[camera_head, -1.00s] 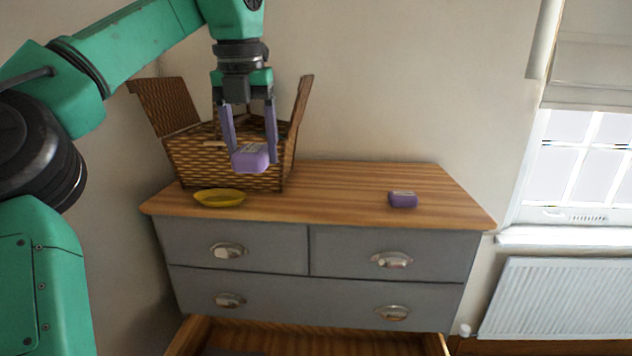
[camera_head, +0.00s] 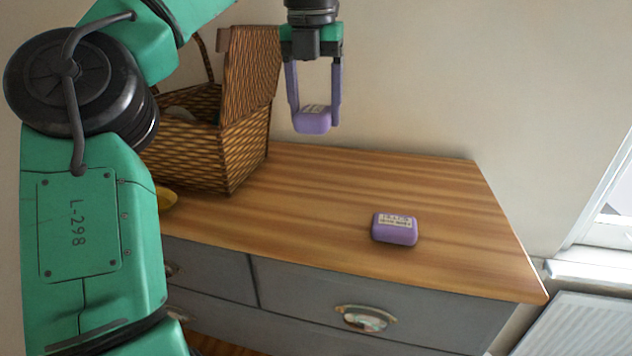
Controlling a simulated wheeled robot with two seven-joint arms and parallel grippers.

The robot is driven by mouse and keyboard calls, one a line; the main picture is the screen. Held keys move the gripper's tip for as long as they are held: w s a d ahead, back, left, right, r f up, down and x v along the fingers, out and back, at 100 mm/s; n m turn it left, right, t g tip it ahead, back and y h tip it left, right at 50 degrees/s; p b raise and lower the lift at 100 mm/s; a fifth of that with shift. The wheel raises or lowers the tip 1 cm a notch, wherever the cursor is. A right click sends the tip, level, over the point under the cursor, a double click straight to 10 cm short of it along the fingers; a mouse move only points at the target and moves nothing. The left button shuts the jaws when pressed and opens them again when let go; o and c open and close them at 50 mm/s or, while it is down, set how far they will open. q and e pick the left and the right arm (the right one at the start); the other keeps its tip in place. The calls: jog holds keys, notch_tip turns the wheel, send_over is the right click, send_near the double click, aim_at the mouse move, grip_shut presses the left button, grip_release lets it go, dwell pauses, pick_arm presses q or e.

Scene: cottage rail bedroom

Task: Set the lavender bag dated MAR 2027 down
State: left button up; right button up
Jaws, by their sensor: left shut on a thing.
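The label on the held bag is too small to read. A second lavender bag (camera_head: 395,232) lies on the dresser top near the front, right of the middle, with a pale printed label whose date I cannot make out. My right gripper is not in view.
The open wicker basket (camera_head: 200,150) stands at the back left, its flap raised. A yellow dish (camera_head: 166,197) is mostly hidden behind my left arm. The dresser top between basket and second bag is clear. A drawer handle (camera_head: 365,318) shows below the front edge.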

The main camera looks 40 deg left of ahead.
pick_arm(q)
jog(key=s+f, duration=0.4)
jog(key=f, duration=0.1)
send_over(305, 221)
jog(key=f, duration=0.9)
jog(key=shift+w+f, duration=0.1)
jog(key=shift+w, duration=0.1)
jog(key=f, duration=0.1)
jog(key=f+p, duration=0.1)
jog(key=shift+s+d+f, duration=0.1)
jog(key=shift+s+f, duration=0.2)
jog(key=shift+f, duration=0.05)
jog(key=shift+s+f, duration=0.2)
jog(key=shift+f, duration=0.05)
jog(key=shift+s, duration=0.1)
jog(key=shift+w+f, duration=0.2)
jog(key=shift+f, duration=0.05)
jog(key=o, duration=1.3)
jog(key=shift+w, duration=0.1)
jog(key=shift+r, duration=0.1)
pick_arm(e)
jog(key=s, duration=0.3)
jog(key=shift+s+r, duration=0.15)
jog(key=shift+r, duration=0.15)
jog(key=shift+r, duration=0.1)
